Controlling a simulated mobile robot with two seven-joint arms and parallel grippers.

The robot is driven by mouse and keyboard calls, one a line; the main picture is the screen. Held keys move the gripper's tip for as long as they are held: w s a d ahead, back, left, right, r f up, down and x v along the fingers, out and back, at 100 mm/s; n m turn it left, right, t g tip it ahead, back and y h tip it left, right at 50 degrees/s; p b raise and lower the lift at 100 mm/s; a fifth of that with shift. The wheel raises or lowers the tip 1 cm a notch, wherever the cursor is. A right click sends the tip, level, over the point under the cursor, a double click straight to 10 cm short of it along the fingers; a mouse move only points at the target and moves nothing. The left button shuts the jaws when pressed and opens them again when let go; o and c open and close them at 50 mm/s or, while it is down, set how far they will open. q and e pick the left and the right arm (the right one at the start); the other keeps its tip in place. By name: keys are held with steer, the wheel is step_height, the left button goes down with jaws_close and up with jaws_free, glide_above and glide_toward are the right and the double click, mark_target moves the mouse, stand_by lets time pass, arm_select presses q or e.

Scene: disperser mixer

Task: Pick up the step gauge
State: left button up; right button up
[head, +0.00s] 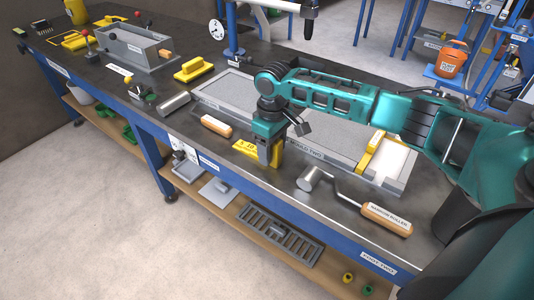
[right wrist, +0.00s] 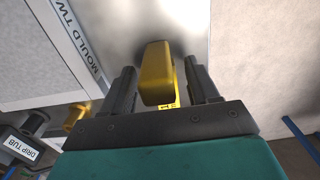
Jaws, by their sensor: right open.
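The step gauge appears to be the yellow piece (head: 243,148) with a partly covered label, lying on the dark bench top near its front edge. My right gripper (head: 269,158) points down at its right end and hides part of it. In the right wrist view the yellow piece (right wrist: 157,75) lies between the two dark fingers of my right gripper (right wrist: 161,66). Gaps show on both sides, so the fingers are open around it and not closed on it. My left gripper is out of view.
The grey tray marked MOULD TWO (head: 215,97) lies just behind. A roller with a wooden handle (head: 386,218) is to the right, and another wooden handle (head: 216,126) to the left. A yellow float (head: 193,69) stands farther back. The bench front edge is close.

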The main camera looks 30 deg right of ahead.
steer(key=c, duration=1.1)
steer(key=shift+o, duration=0.2)
